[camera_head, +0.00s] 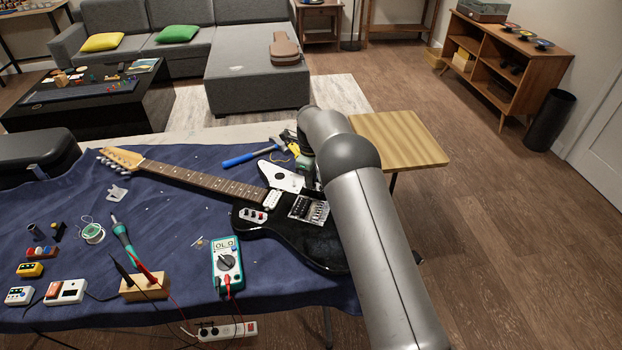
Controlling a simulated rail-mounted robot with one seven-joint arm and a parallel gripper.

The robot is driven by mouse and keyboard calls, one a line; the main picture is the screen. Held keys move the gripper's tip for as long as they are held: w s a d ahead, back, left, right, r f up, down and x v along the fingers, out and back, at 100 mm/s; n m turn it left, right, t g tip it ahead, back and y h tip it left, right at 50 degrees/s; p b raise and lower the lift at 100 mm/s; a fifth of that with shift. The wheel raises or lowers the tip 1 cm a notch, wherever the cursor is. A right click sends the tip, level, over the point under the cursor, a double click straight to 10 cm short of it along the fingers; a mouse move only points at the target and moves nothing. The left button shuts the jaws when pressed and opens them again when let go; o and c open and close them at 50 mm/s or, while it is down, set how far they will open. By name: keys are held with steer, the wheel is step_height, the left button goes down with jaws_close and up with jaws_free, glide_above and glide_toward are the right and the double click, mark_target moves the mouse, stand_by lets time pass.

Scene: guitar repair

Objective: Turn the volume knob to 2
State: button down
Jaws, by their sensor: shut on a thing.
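The black electric guitar (283,224) lies on the blue cloth with its neck pointing to the upper left. Its metal bridge (308,209) and a light pickup (271,200) show.
A multimeter (227,262) stands close below the guitar, with red and black leads. A soldering iron (123,240) rests left. A wooden side table (400,138) stands behind my arm.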

steer(key=n+b, duration=0.1)
steer(key=n, duration=0.3)
steer(key=shift+n, duration=0.3)
steer(key=n+b, duration=0.1)
steer(key=n, duration=0.2)
steer(key=shift+n, duration=0.3)
steer(key=n, duration=0.4)
steer(key=shift+n+b, duration=0.3)
steer(key=n, duration=1.2)
steer(key=shift+n, duration=0.3)
steer(key=n, duration=0.4)
steer(key=shift+n, duration=2.1)
